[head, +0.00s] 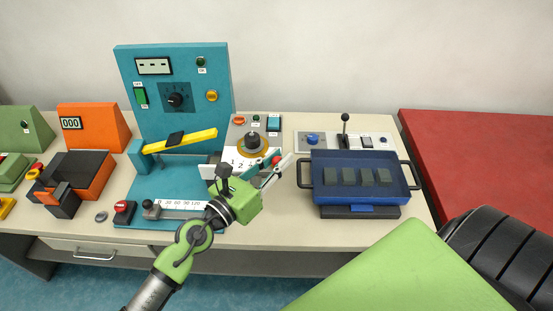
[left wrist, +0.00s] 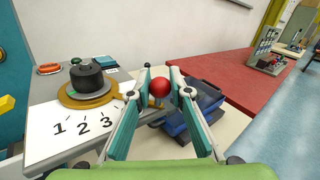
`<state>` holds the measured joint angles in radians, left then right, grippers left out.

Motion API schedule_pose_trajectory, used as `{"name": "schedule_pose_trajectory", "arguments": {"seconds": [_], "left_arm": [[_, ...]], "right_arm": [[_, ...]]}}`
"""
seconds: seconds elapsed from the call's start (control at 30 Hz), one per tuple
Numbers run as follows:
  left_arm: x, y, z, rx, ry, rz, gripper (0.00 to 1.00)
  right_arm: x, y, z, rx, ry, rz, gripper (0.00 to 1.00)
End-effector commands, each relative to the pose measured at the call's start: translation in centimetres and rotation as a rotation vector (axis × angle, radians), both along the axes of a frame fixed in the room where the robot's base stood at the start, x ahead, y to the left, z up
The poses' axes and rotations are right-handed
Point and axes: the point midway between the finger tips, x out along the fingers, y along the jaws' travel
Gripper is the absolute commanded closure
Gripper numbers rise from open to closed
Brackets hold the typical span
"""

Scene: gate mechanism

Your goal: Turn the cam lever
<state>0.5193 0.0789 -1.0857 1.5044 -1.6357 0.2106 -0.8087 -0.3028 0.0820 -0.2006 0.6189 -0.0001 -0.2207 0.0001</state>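The cam lever is a brass arm on a round brass cam disc (left wrist: 72,97) with a red ball (left wrist: 159,87) at its end. In the head view the disc (head: 240,146) sits on the grey panel around a black knob (head: 252,140), and the red ball (head: 276,159) is at the lower right. My left gripper (head: 285,165) reaches the ball from the front. In the left wrist view its two fingers (left wrist: 166,88) are apart, with the ball between their tips and a gap visible on the right. My right gripper is not in view.
A white card (left wrist: 75,133) with numbers lies below the disc. A blue tray (head: 405,190) with dark blocks stands to the right. A teal panel (head: 215,80) with a yellow bar (head: 195,138) stands to the left. A red table (head: 490,150) is at far right.

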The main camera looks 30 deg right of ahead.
Motion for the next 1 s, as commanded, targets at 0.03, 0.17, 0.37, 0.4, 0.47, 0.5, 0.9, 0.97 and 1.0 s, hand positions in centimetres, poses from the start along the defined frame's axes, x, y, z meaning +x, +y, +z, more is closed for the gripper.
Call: {"name": "schedule_pose_trajectory", "arguments": {"seconds": [0.03, 0.17, 0.37, 0.4, 0.47, 0.5, 0.9, 0.97, 1.0], "left_arm": [[0.0, 0.0, 0.1, -0.001, 0.0, -0.001, 0.67], [0.0, 0.0, 0.1, -0.001, 0.0, -0.001, 0.65], [0.0, 0.0, 0.0, 0.0, 0.0, -0.001, 0.65], [0.0, 0.1, 0.0, 0.0, 0.0, 0.0, 0.65], [-0.1, 0.5, 0.0, 0.001, 0.0, 0.0, 0.65], [-0.2, 0.8, -0.1, 0.001, -0.001, 0.001, 0.65], [-2.6, 7.9, -0.2, 0.003, 0.002, 0.0, 0.65], [-2.9, 8.8, -0.1, 0.003, 0.001, -0.001, 0.65], [-3.1, 9.5, -0.1, 0.002, 0.002, 0.0, 0.65]], "right_arm": [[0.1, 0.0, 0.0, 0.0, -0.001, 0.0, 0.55], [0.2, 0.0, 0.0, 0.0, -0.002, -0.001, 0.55], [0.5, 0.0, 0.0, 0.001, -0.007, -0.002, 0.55], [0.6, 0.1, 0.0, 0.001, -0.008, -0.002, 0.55], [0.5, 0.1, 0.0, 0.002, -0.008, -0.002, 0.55], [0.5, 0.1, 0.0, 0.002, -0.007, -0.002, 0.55], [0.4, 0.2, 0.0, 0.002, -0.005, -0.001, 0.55], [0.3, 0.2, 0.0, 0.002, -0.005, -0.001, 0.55], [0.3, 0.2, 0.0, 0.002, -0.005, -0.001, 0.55]]}}
